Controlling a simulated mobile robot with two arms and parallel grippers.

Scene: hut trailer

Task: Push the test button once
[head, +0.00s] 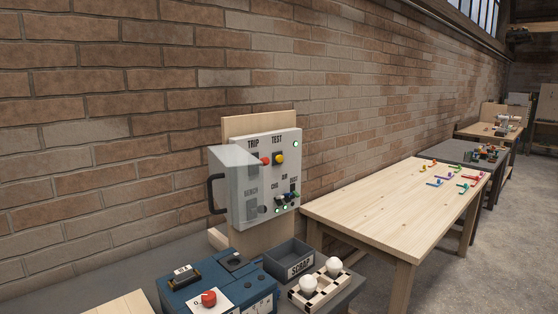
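A light grey control panel (292,177) is fixed on a wooden board against the brick wall. A yellow button (280,158) sits under the word TEST at the panel's upper part. A red button (265,161) sits just left of it, near the word TRIP. A see-through grey cover (232,182) with a dark handle (213,194) stands out from the panel's left side; the yellow button appears clear of it. Neither of my grippers is in view.
Below the panel, a grey bench holds a blue box (216,287) with a red knob (209,298), a SCRAP bin (290,259) and a rack (319,292) with white bulbs. A wooden table (385,208) with small coloured parts stands to the right.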

